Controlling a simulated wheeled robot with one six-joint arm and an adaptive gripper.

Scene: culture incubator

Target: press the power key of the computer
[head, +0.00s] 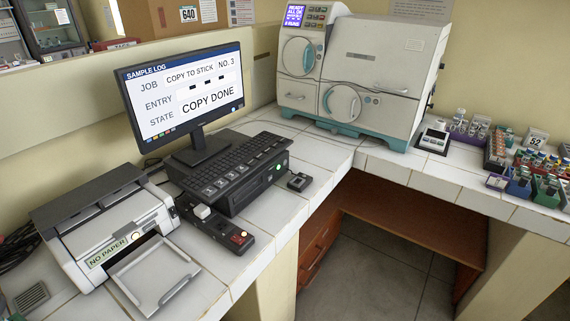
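The computer (249,190) is a low black box on the white tiled bench, with a keyboard (225,168) on top of it. A small green light (280,166) glows on its front right face; I cannot tell whether this is the power key. The monitor (188,94) behind it is lit and reads "SAMPLE LOG", "JOB COPY TO STICK NO. 3" and "STATE COPY DONE", with three dashes at "ENTRY". My gripper is not in view.
A printer (112,238) labelled "NO PAPER" stands left. A black strip (217,229) with a white block and a red-lit part lies before the computer. A small dark device (299,182) sits to its right. A large analyser (362,73) and tube racks (497,146) stand farther right.

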